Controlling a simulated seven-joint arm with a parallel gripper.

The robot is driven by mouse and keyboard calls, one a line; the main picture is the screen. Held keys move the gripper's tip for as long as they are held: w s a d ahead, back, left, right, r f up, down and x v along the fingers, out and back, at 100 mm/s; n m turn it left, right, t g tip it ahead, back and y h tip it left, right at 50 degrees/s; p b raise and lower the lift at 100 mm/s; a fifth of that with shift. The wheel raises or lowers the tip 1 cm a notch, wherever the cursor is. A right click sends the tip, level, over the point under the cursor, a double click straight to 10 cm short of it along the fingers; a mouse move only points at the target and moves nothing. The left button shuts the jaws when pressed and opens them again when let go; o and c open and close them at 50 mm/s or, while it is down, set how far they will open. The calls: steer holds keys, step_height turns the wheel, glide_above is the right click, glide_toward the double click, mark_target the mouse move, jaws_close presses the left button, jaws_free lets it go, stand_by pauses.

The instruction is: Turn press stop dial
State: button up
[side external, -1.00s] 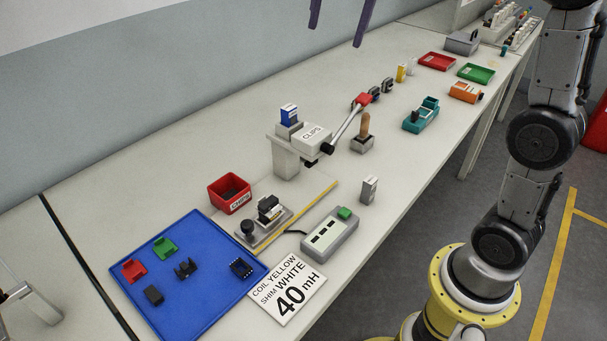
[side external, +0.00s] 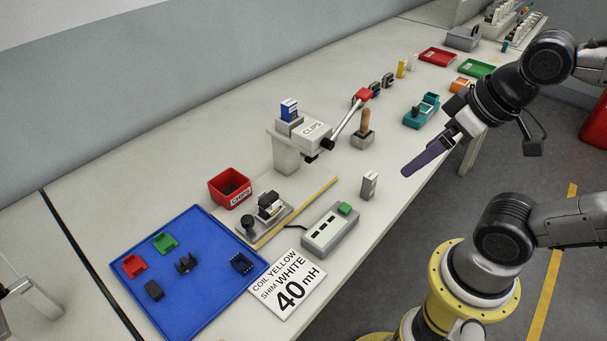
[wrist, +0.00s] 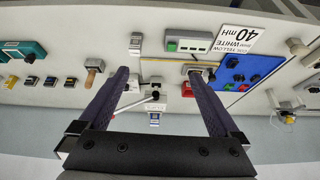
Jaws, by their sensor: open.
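The press (side external: 286,155) is a grey post with a white head labelled CLIPS and a lever (side external: 346,124) with a red end. A dark round knob sits under the head's right end; I cannot tell whether it is the stop dial. The press also shows, upside down, in the wrist view (wrist: 154,106). A low fixture with a black round knob (side external: 248,225) stands in front of the press. My gripper (side external: 408,170) is open and empty, with purple fingers, above the table's front edge, right of the press and apart from it. Both fingers show in the wrist view (wrist: 157,74).
A wooden-handled tool (side external: 365,126) and a small grey box (side external: 369,185) stand between press and gripper. A grey box with a green button (side external: 330,232), a blue tray (side external: 205,300), a red bin (side external: 230,188) and a sign (side external: 288,284) lie left. A teal holder (side external: 421,113) stands behind.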

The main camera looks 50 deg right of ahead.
steer(key=shift+c, duration=1.2)
steer(key=shift+s, duration=0.1)
steer(key=w+r+m, duration=0.5)
steer(key=w+r, duration=0.3)
steer(key=r, duration=0.2)
steer(key=w+d+r+m+g, duration=0.1)
steer(key=w+d+m, duration=0.1)
steer(key=w, duration=0.4)
steer(key=w+d+r+m+g, duration=0.1)
steer(key=w+d+r+m, duration=0.1)
steer(key=w, duration=0.3)
steer(key=w+d+f+m+g, duration=0.1)
steer(key=w+d+f+m, duration=0.15)
steer(key=w, duration=0.35)
steer(key=w+d+f+m+g, duration=0.1)
steer(key=w+d+f, duration=0.2)
steer(key=w, duration=0.3)
steer(key=shift+m+g, duration=0.35)
steer(key=shift+g, duration=0.45)
steer(key=w+d+f, duration=0.1)
steer(key=f, duration=0.7)
steer(key=w+d+f, duration=0.2)
steer(key=f, duration=0.6)
steer(key=w+d+f, duration=0.1)
steer(key=f, duration=0.8)
steer(key=shift+w+d, duration=0.25)
